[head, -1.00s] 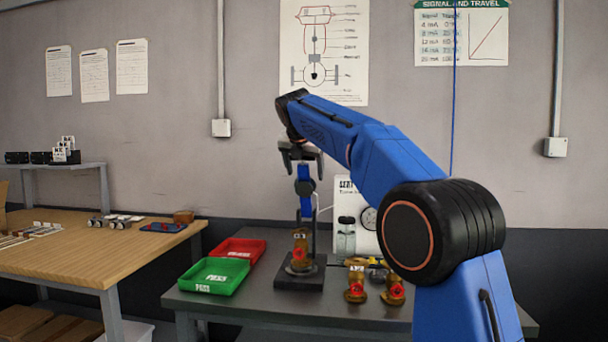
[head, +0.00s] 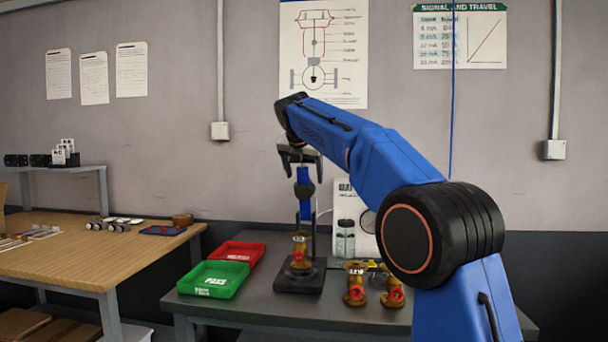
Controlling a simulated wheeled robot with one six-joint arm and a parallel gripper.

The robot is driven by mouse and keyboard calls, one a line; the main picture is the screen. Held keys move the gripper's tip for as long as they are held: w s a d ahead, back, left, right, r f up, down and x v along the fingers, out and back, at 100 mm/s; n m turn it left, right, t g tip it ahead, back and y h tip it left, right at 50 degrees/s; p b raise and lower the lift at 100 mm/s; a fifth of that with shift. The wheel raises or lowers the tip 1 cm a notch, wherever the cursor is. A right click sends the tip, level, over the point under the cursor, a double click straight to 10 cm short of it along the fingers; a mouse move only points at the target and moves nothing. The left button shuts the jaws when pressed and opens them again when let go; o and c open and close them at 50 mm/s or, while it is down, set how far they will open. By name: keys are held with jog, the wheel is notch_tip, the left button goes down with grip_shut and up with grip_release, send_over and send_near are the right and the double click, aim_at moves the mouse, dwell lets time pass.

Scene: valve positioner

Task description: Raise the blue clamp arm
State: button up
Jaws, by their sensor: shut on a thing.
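The blue clamp arm (head: 304,178) stands upright on a dark fixture with a black base (head: 299,282) on the grey table. My gripper (head: 302,162) is at its top end, pointing down, and is shut on the clamp arm. A brass valve (head: 300,252) with a red part sits on the fixture base below the clamp arm. The fine contact between the fingers and the clamp arm is too small to see clearly.
A green tray (head: 213,279) and a red tray (head: 239,254) lie left of the fixture. Two more brass valves (head: 355,285) (head: 394,292) stand to its right, near a clear bottle (head: 345,238). A wooden table (head: 80,250) is at the left.

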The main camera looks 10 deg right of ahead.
jog(key=shift+w+f, duration=0.15)
jog(key=shift+f, duration=0.25)
jog(key=o, duration=1.2)
jog(key=shift+o, duration=1.4)
jog(key=shift+w+f, duration=0.15)
jog(key=shift+s+r, duration=0.25)
jog(key=shift+r, duration=0.15)
jog(key=v, duration=1.7)
jog(key=shift+c, duration=0.3)
